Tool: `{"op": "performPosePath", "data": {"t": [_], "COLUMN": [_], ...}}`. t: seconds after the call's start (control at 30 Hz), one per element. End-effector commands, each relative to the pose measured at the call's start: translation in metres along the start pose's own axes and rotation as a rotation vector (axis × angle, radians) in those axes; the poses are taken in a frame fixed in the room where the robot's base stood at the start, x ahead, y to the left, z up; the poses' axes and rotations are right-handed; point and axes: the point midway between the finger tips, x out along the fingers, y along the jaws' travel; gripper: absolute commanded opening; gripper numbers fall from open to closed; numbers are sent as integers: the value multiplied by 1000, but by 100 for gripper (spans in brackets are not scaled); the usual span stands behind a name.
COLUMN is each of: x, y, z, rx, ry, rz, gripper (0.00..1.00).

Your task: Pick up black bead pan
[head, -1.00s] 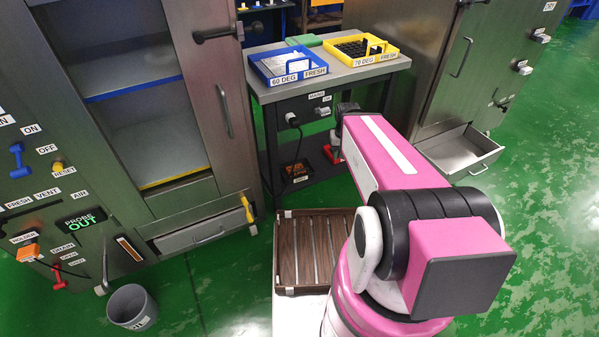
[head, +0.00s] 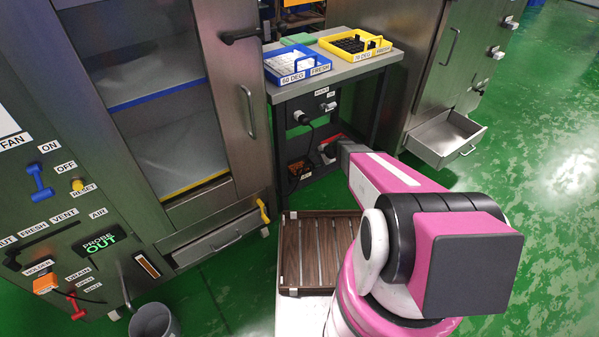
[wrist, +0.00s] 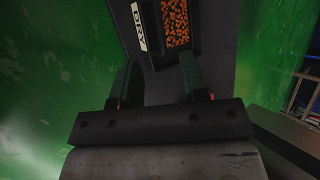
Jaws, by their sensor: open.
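The black bead pan (head: 300,178), filled with orange beads, sits low under the workbench in the head view. In the wrist view the pan (wrist: 158,52) lies ahead of the jaws, with a white DRY label on its left side. My gripper (wrist: 160,76) is open and empty, its two dark fingers apart and pointing toward the pan's near end. In the head view my gripper (head: 327,149) is small and partly hidden by my pink arm, just right of and above the pan. Whether a finger touches the pan cannot be told.
The workbench (head: 345,75) above holds a blue 60 DEG tray (head: 297,66) and a yellow 70 DEG tray (head: 355,44). A cable hangs behind the pan. An open drawer (head: 445,138) juts out at right. A slatted wooden tray (head: 318,252) lies in front of me.

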Motion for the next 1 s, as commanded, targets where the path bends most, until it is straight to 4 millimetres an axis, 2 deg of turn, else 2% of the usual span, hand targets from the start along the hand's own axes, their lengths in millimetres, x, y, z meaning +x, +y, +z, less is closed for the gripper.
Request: {"op": "performPosePath", "data": {"t": [0.23, 0.53, 0.8, 1.0], "x": [37, 58, 95, 101], "y": [0, 0, 0, 1], "z": [0, 0, 0, 1], "rx": [-3, -5, -4, -5], "ry": [-2, -1, -2, -1], "rz": [3, 3, 3, 2], "gripper": [41, 41, 41, 41]}}
